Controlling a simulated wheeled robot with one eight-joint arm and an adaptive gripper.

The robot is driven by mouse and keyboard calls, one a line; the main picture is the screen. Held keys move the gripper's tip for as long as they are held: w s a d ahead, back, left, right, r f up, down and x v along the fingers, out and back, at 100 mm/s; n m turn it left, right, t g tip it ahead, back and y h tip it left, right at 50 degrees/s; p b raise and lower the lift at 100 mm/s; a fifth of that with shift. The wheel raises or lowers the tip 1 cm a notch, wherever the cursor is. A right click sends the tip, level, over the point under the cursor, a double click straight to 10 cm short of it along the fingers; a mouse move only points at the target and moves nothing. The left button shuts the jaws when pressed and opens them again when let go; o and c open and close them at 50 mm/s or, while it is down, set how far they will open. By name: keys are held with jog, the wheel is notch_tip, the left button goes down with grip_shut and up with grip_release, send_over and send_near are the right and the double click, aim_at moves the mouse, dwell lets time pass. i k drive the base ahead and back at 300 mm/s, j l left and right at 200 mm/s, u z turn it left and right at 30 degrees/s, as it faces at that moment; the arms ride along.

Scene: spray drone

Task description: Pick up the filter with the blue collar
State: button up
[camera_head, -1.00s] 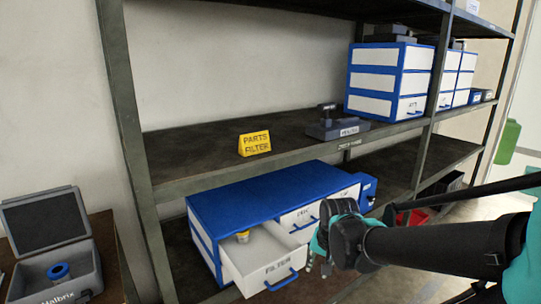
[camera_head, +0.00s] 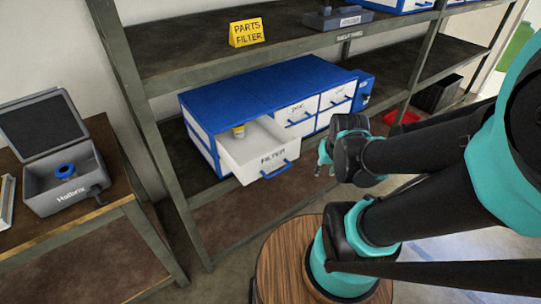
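A blue ring-shaped collar (camera_head: 65,171) shows inside the open grey case (camera_head: 72,197) at the left; the body beneath it is mostly hidden. A small pale cylinder with a yellow band (camera_head: 239,131) stands at the back left inside the pulled-out drawer labelled FILTER (camera_head: 262,165). No blue collar shows in that drawer, though its front wall hides part of the floor. My gripper (camera_head: 325,171) is in front of the blue and white cabinet, right of the open drawer and apart from it. Its small fingertips look spread, with nothing between them.
The blue-topped cabinet (camera_head: 265,87) sits on the lower shelf, its other drawers shut. A yellow PARTS FILTER sign (camera_head: 246,33) stands above it. The shelf post (camera_head: 150,130) rises between cabinet and case. The case is on a brown table (camera_head: 60,243). A round wooden top (camera_head: 290,262) is below my arm.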

aim_at(66, 171)
jog(key=u, duration=1.95)
